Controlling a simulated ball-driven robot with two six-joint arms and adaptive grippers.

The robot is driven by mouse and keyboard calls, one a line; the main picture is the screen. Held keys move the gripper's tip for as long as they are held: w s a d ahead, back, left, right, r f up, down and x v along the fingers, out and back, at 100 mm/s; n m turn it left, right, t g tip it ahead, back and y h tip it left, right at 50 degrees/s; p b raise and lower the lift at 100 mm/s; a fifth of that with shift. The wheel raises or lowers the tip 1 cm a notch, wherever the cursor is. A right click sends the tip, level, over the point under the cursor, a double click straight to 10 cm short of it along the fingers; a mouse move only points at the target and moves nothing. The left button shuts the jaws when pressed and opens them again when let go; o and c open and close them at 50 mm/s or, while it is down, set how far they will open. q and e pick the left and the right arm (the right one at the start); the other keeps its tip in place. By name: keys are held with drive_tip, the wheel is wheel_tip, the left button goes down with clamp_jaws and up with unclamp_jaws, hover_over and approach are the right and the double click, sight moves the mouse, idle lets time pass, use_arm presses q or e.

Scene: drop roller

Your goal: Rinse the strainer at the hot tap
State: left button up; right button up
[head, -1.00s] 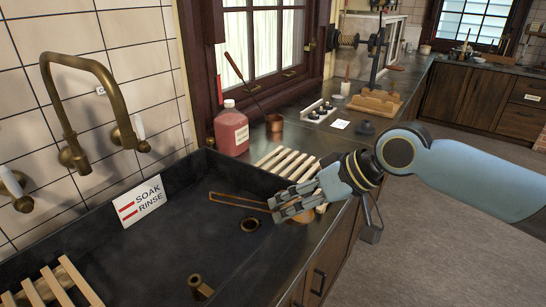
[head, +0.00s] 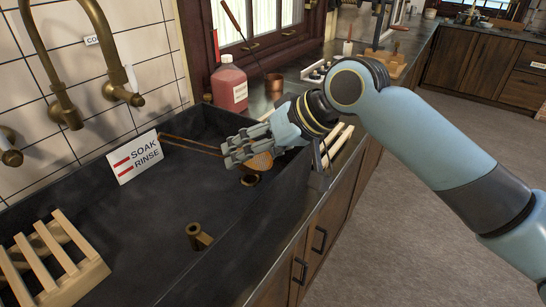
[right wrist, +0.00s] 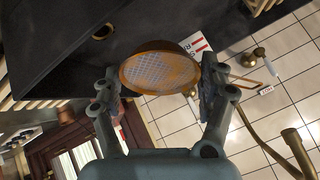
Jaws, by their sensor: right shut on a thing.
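My right gripper (head: 245,147) is shut on the strainer (head: 262,161) and holds it over the right side of the dark sink. The strainer has a round mesh bowl with a copper-coloured rim, and its long wire handle points left and away. In the right wrist view the bowl (right wrist: 160,72) sits between the two fingers of the gripper (right wrist: 160,92). A brass spout (head: 66,112) hangs over the sink at the left. One tap lever (head: 131,80) has a label beginning "CO". Another lever (head: 9,148) is at the left edge, with no label visible. My left gripper is out of view.
A "SOAK RINSE" sign (head: 136,157) stands at the sink's back wall. A brass drain fitting (head: 198,236) rises from the sink floor. A wooden slatted rack (head: 50,265) lies at the left, another partly behind my arm. A pink bottle (head: 230,87) stands behind.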

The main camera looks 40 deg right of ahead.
drive_tip(key=a, duration=0.1)
drive_tip(key=w+a, duration=0.2)
drive_tip(key=shift+a+f, duration=0.1)
drive_tip(key=shift+f, duration=0.15)
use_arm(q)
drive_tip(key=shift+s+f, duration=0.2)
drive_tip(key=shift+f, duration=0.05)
use_arm(e)
drive_tip(key=shift+w+a+f, duration=0.3)
drive_tip(key=shift+w+a, duration=0.35)
drive_tip(key=shift+a, duration=0.25)
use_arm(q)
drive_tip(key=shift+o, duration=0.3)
